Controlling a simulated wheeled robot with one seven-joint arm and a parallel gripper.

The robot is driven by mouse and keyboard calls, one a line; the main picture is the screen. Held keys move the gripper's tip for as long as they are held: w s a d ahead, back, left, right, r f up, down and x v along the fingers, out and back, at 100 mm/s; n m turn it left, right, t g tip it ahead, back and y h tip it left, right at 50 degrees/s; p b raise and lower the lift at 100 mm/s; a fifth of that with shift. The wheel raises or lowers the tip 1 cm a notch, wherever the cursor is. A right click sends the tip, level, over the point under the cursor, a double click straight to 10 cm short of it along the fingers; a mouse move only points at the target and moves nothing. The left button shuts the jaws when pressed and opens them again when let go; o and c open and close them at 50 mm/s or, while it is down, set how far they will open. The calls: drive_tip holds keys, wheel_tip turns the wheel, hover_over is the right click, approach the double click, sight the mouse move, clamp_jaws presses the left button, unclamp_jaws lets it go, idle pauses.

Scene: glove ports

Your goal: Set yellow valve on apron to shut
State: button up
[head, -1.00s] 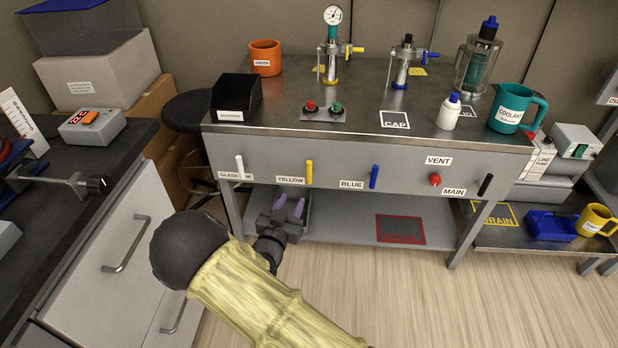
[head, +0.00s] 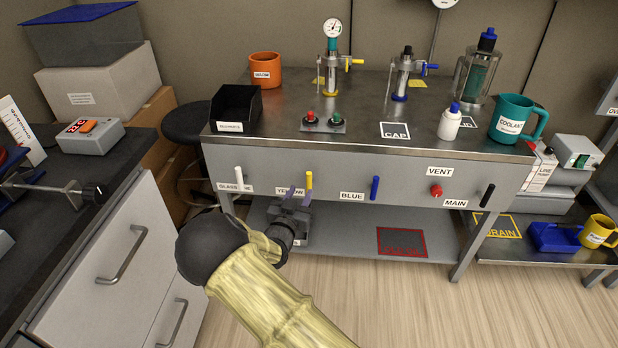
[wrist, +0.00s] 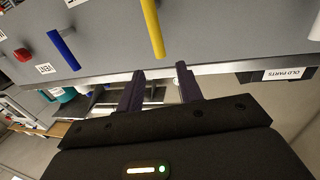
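The yellow valve handle (head: 309,180) stands upright on the grey front apron of the bench, right of the YELLOW label (head: 288,190), which my gripper partly covers. In the wrist view the yellow handle (wrist: 153,28) shows as a long bar running down from the top edge. My gripper (head: 299,194) is just below and left of the handle in the head view, fingers pointing up at the apron. In the wrist view the two dark fingers of my gripper (wrist: 161,78) are apart, with nothing between them. The handle's lower end is short of the fingertips in that picture.
A white handle (head: 239,178) is left of the yellow one. A blue handle (head: 375,188), a red VENT knob (head: 437,190) and a black MAIN handle (head: 487,195) are to the right. A lower shelf (head: 345,240) runs under the apron. A drawer cabinet (head: 120,260) stands at left.

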sight(308, 177)
drive_tip(key=b+x, duration=0.1)
drive_tip(key=x, duration=0.8)
drive_tip(key=shift+w+b, duration=0.1)
drive_tip(key=shift+b, duration=0.25)
drive_tip(key=shift+c, duration=0.5)
clamp_jaws()
